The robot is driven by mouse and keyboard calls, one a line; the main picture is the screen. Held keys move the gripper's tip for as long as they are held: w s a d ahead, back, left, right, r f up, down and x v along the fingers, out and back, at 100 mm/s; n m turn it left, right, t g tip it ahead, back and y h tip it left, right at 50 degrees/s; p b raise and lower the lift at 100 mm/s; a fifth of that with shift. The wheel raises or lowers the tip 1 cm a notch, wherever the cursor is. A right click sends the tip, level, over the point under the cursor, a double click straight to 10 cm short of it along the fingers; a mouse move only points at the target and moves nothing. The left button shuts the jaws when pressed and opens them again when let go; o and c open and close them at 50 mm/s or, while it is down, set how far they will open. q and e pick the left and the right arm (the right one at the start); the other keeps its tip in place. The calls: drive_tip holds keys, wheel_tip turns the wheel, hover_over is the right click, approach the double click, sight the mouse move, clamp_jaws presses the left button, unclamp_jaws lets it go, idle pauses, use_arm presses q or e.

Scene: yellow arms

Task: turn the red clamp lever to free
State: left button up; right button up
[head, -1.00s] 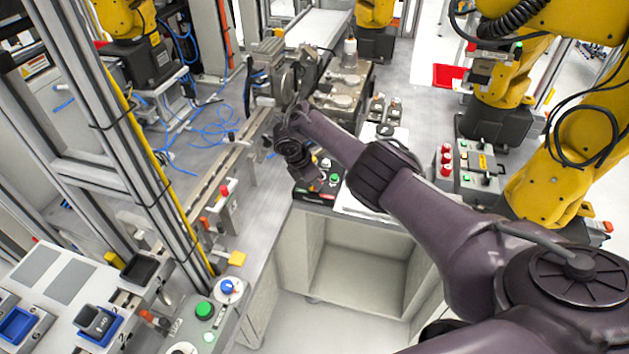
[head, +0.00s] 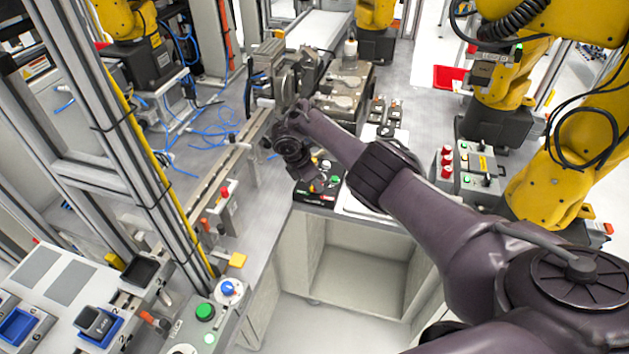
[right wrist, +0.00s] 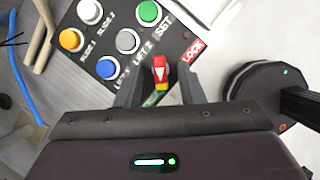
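The red clamp lever (right wrist: 160,72), with a pale arrow-shaped mark and a yellow part, shows in the right wrist view on a black button panel (right wrist: 112,12). A red LOCK label (right wrist: 191,49) lies to its right, and a green label (right wrist: 155,97) lies below it, partly hidden. My right gripper (right wrist: 160,88) is open, with one finger on each side of the lever and a gap on both sides. In the head view my right gripper (head: 312,177) is over the panel and partly hides it. My left gripper is not in view.
Blue, yellow, white, grey and green buttons sit on the panel close to the lever. A round dark part (right wrist: 258,92) is at the right of the wrist view. In the head view a control box with red buttons (head: 447,160) stands to the right, below yellow robot arms.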

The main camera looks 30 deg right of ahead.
drive_tip(key=v, duration=0.7)
drive_tip(key=shift+p, duration=0.3)
